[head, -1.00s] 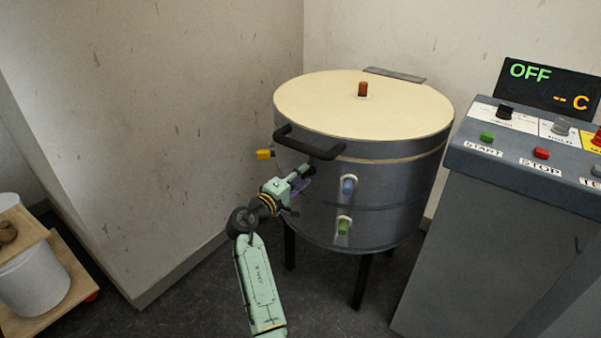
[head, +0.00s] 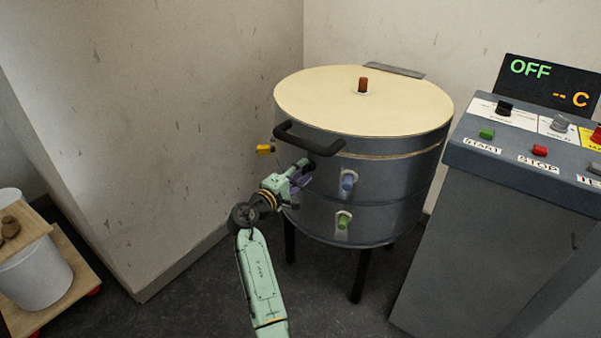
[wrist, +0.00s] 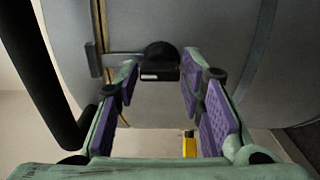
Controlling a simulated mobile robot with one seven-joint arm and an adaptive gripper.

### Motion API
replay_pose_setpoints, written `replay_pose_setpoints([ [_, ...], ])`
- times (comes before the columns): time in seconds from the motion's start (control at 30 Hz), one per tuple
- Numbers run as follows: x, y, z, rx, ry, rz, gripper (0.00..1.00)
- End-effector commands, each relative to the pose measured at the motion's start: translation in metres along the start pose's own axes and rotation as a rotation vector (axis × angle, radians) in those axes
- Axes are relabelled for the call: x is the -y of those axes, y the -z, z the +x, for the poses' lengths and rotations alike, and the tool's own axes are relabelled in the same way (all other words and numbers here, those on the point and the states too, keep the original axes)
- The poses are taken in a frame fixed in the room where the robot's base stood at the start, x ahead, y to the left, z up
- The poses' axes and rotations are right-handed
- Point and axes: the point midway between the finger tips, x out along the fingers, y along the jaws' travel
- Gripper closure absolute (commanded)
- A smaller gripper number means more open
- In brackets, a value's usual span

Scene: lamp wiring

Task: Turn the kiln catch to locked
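The kiln (head: 385,170) is a grey drum with a cream lid (head: 340,98). In the wrist view, the catch (wrist: 160,55) has a black knob and a flat grey bar (wrist: 125,54). The bar points left, and its end plate lies across the lid seam. My gripper (wrist: 160,72) is open, with its purple-padded fingers on either side of the knob. I see gaps between the pads and the knob, but cannot tell the depth. In the head view my gripper (head: 303,170) is at the kiln's left front, below the handle, and the catch is hidden there.
The black lid handle (head: 308,140) passes close above my gripper and along the left of the wrist view. A yellow plug (head: 265,149) sticks out at the kiln's left. Blue (head: 348,182) and green (head: 343,220) plugs are on its front. A control console (head: 500,200) stands right.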

Motion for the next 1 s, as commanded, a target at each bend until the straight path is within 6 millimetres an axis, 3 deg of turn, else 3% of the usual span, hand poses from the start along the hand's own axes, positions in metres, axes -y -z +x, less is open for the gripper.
replay_pose_setpoints([
  [0.2,0.000,0.000,0.000,0.000,0.000,0.001,0.49],
  [0.57,0.000,0.001,-0.006,-0.002,0.000,0.002,0.49],
  [1.0,0.001,0.001,-0.091,-0.003,0.000,0.002,0.49],
])
